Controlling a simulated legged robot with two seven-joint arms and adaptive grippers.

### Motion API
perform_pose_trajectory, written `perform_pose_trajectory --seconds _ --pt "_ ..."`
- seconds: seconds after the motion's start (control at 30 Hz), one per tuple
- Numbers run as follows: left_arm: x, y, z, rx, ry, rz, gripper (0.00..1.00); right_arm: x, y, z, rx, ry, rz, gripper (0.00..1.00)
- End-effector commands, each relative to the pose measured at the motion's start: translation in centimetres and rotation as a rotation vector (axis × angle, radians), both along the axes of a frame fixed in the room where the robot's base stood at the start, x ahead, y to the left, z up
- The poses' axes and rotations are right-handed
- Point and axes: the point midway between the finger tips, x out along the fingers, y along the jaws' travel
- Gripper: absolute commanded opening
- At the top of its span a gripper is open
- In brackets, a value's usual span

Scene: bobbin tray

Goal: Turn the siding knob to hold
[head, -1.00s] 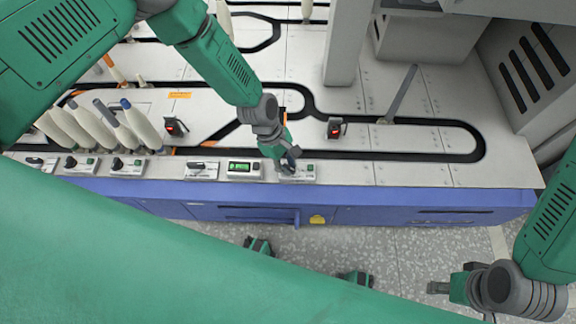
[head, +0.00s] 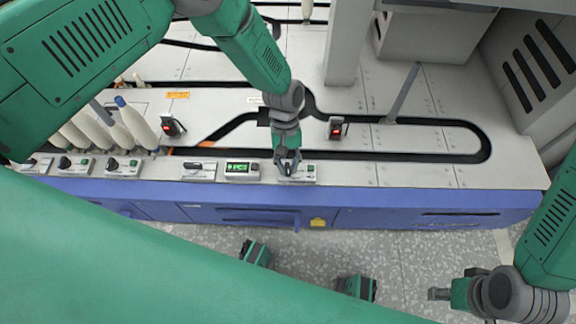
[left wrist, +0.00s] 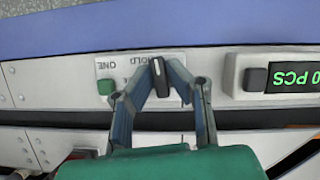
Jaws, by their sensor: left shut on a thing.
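The siding knob (left wrist: 159,82) is a black, elongated knob with a white mark on a pale switch plate (left wrist: 108,68). In the left wrist view the plate's lettering is upside down, with "HOLD" and "ONE" readable and other text covered. The knob's marked end is beside the word "HOLD". My left gripper (head: 288,170) reaches down to the plate at the console's front edge; in the left wrist view its fingers (left wrist: 162,92) are shut on the knob. My right gripper (head: 438,293) hangs over the floor at the lower right, its fingers unclear.
A green-lit counter (head: 242,170) stands just left of the plate, and more switch plates (head: 124,167) line the console edge. White bobbins (head: 136,125) stand at the left. Two red-lit devices (head: 336,128) and a grey post (head: 402,95) stand behind the gripper.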

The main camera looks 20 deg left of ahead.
Motion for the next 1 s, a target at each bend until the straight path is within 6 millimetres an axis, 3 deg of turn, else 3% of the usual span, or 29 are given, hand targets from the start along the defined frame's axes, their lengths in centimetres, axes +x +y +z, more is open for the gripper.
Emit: perform_pose_trajectory --seconds 0.33,0.87,0.93,1.0 --pt "-0.08 -0.05 -0.17 0.000 -0.001 -0.143 0.00 0.01 0.00 -0.34 0.000 0.000 0.000 0.40" --pt "-0.11 -0.05 -0.14 -0.001 0.000 -0.167 0.00 0.00 0.00 -0.36 0.000 0.000 0.000 0.40" --pt "-0.11 -0.05 -0.14 -0.001 0.000 -0.167 0.27 0.01 0.00 -0.36 0.000 0.000 0.000 0.40" --pt "-0.10 -0.05 -0.12 -0.001 0.000 -0.166 0.33 0.00 0.00 -0.36 0.000 0.000 0.000 0.40"
